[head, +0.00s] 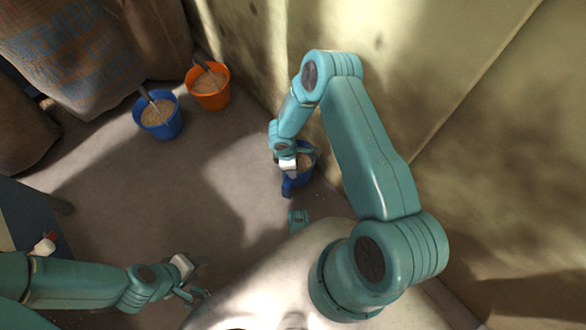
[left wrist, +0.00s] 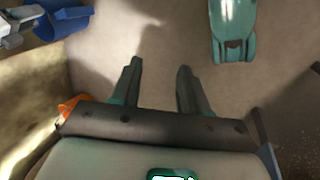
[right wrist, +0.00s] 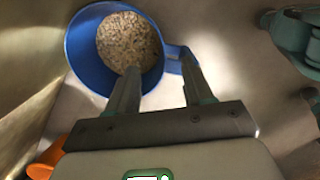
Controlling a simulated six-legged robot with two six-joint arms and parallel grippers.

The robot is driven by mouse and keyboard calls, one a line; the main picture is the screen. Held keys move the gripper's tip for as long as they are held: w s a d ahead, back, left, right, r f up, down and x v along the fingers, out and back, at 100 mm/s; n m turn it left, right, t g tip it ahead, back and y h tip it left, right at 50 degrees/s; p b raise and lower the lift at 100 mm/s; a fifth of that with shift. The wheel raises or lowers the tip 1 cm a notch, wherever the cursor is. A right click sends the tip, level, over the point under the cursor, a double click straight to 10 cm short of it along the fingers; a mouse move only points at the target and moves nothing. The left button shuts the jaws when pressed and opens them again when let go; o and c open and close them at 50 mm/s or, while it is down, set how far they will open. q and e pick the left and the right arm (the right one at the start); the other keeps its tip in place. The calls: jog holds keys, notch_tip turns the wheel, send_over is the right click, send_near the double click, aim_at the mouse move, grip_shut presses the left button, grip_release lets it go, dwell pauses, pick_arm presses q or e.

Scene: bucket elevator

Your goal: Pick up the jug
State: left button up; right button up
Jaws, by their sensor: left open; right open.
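The jug (head: 306,176) is blue, holds pale grain and stands on the floor by the wall. It is partly hidden by my right gripper in the head view. In the right wrist view the jug (right wrist: 82,52) is seen from above, with its handle (right wrist: 174,58) pointing right. My right gripper (right wrist: 160,80) is open at the handle side, one finger overlapping the jug's near rim and the other by the handle's outer end. I cannot tell whether they touch. My left gripper (head: 194,293) is open and empty above bare floor, also in the left wrist view (left wrist: 160,68).
A blue bucket (head: 163,128) and an orange bucket (head: 210,99), each with grain and a scoop, stand at the back by printed sacks (head: 75,55). The wall (head: 265,60) rises close behind the jug. A dark box-like piece (head: 35,212) is at left. The middle floor is clear.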

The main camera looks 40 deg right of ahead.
jog(key=f, duration=0.3)
jog(key=shift+s+d+b, duration=0.15)
jog(key=shift+s+b, duration=0.05)
jog(key=shift+b, duration=0.1)
jog(key=f, duration=0.1)
jog(key=f+b, duration=0.1)
jog(key=f, duration=0.1)
jog(key=f+b, duration=0.1)
jog(key=shift+s+f, duration=0.4)
grip_shut()
dwell(0.7)
